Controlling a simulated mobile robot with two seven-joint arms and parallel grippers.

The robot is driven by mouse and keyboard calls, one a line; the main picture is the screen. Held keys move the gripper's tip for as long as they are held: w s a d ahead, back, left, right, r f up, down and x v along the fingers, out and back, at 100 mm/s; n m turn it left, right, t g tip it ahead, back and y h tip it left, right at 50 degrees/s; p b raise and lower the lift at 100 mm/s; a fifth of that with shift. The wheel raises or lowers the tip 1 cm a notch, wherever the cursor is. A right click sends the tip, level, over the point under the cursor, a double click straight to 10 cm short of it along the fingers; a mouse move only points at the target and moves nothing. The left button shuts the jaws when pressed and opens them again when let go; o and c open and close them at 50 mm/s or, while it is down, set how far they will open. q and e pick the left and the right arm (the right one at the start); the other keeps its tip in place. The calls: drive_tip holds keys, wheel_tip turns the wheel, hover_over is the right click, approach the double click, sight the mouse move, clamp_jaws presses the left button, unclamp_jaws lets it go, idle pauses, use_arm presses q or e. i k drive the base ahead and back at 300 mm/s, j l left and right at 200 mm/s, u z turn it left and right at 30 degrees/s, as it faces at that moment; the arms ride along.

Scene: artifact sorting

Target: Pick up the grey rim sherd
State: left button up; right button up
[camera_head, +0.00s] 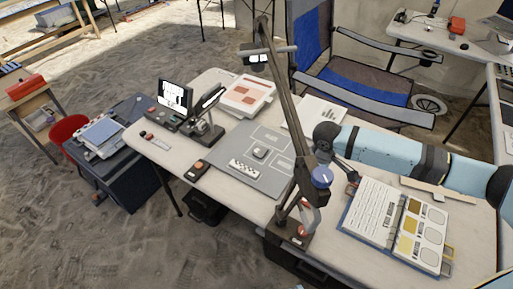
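A small grey piece (260,152), which looks like the grey rim sherd, lies on the grey mat (240,143) on the table. It is too small to make out its rim. My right arm comes in from the right over the table. Its dark gripper (350,184) points down near the open colour-chart binder, to the right of the mat and apart from the grey piece. The lamp's post stands between them in the picture. The gripper's fingers are too small and dark to tell whether they are open. My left gripper is out of view.
A jointed lamp (288,95) rises at the table's front edge, its head above the mat. A checkered scale bar (246,168) lies on the mat. A screen device (174,95) stands left, the binder (385,222) right. A folding chair (365,75) is behind.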

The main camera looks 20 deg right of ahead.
sight(259, 152)
drive_tip(key=i+j, duration=0.2)
drive_tip(key=i, duration=0.25)
drive_tip(key=i+j, duration=0.2)
drive_tip(key=i, duration=0.2)
